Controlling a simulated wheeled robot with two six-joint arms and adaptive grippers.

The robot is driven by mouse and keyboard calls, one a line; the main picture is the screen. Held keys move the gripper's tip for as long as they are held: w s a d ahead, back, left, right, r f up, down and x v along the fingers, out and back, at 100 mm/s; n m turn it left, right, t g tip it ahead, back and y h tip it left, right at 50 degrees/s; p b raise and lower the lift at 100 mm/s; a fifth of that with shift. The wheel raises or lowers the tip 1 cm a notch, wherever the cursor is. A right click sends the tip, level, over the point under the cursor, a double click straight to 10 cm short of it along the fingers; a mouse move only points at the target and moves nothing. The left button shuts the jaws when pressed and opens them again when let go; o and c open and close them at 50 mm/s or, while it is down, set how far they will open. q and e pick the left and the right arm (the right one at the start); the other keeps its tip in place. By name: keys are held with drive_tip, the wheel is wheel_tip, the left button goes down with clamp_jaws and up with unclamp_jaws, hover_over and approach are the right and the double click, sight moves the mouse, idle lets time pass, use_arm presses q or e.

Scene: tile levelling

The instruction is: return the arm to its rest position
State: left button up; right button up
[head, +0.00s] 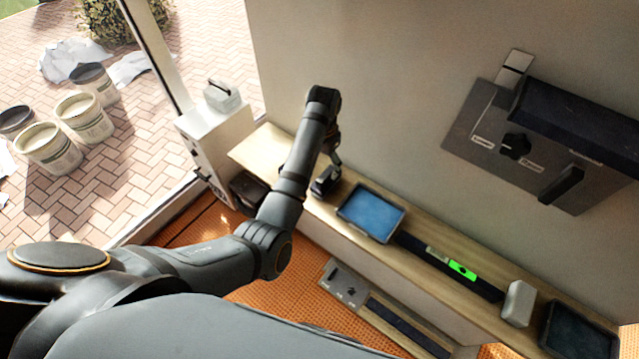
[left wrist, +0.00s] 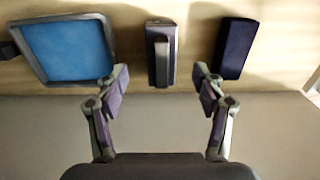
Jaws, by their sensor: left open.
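My left arm reaches from the left across the head view to the wooden shelf (head: 262,150). My left gripper (head: 328,178) is at the shelf's left part, small and partly hidden by the wrist. In the left wrist view my left gripper (left wrist: 161,78) is open, its two fingers spread apart with nothing between the pads. A grey-black block with a raised handle bar (left wrist: 162,52) lies just beyond the gap between the fingertips. My right gripper is not in view.
A blue-lined tray (head: 371,212) lies on the shelf beside the gripper; it also shows in the left wrist view (left wrist: 66,50). A dark block (left wrist: 236,48) lies right of the handled block. A level with a green display (head: 462,269) lies farther right. A wall panel (head: 515,145) juts out.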

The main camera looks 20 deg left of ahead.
use_arm(q)
drive_tip(key=shift+w+r, duration=0.1)
drive_tip(key=shift+r, duration=0.75)
drive_tip(key=shift+w, duration=0.3)
drive_tip(key=s+a+f+n+t, duration=0.1)
drive_tip(key=s+a+f, duration=0.3)
drive_tip(key=s, duration=0.2)
drive_tip(key=s+a+f+n+t, duration=0.1)
drive_tip(key=s+a+f, duration=0.25)
drive_tip(key=s, duration=0.25)
drive_tip(key=s+a+r+n+t, duration=0.15)
drive_tip(key=s+r, duration=0.25)
drive_tip(key=s, duration=0.9)
wheel_tip(320, 180, down, 30)
drive_tip(key=s+a+g+b, duration=0.1)
drive_tip(key=a+b, duration=0.2)
drive_tip(key=b, duration=0.4)
drive_tip(key=s+f+b, duration=0.3)
drive_tip(key=s+f, duration=0.7)
drive_tip(key=f, duration=0.3)
drive_tip(key=s+a+f+g+b, duration=0.1)
drive_tip(key=s+f+b, duration=0.2)
drive_tip(key=s+f, duration=0.7)
wheel_tip(320, 180, down, 3)
drive_tip(key=shift+r+y, duration=0.15)
drive_tip(key=shift+y, duration=0.25)
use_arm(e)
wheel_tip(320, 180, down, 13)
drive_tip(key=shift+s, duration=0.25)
